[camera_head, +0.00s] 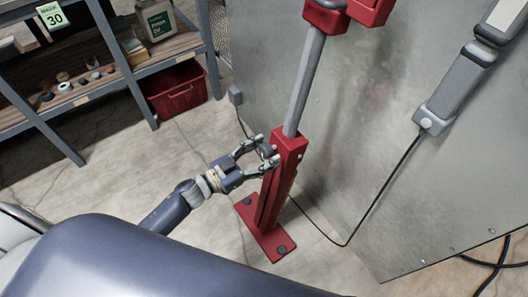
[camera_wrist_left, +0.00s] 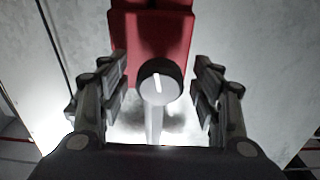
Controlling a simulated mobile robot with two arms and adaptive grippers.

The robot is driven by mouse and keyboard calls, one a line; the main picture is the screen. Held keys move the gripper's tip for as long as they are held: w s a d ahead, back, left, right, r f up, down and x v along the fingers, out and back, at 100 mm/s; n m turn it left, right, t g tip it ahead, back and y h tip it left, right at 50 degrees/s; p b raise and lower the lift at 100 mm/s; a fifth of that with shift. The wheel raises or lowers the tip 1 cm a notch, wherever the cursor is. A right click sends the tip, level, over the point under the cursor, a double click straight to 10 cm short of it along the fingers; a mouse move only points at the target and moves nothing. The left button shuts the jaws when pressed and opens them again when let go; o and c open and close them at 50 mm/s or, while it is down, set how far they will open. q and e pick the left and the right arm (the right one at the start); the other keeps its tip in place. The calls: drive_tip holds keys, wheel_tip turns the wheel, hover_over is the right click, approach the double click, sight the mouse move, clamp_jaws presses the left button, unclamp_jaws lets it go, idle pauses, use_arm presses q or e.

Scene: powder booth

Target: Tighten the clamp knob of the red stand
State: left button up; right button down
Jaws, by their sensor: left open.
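The red stand (camera_head: 275,190) rises from a flat red foot (camera_head: 268,240) on the floor, with a grey pole (camera_head: 306,80) coming out of its top. Its dark round clamp knob (camera_wrist_left: 160,82) has a white line on its face. The knob also shows small in the head view (camera_head: 267,151). My left gripper (camera_head: 264,152) is at the upper part of the red column. In the left wrist view (camera_wrist_left: 160,90) its fingers are open, one on each side of the knob, with a gap on both sides. My right gripper is not in view.
A metal panel (camera_head: 350,130) stands close behind the stand. A black cable (camera_head: 375,208) hangs from a grey device (camera_head: 455,90) on the right. A shelf (camera_head: 90,85) and a red bin (camera_head: 175,90) are at the left. Open floor lies between shelf and stand.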

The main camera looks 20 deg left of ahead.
use_arm(q)
drive_tip(key=shift+w+d, duration=0.1)
drive_tip(key=shift+w, duration=0.05)
drive_tip(key=shift+c, duration=0.6)
drive_tip(key=c, duration=0.9)
drive_tip(key=shift+c, duration=0.3)
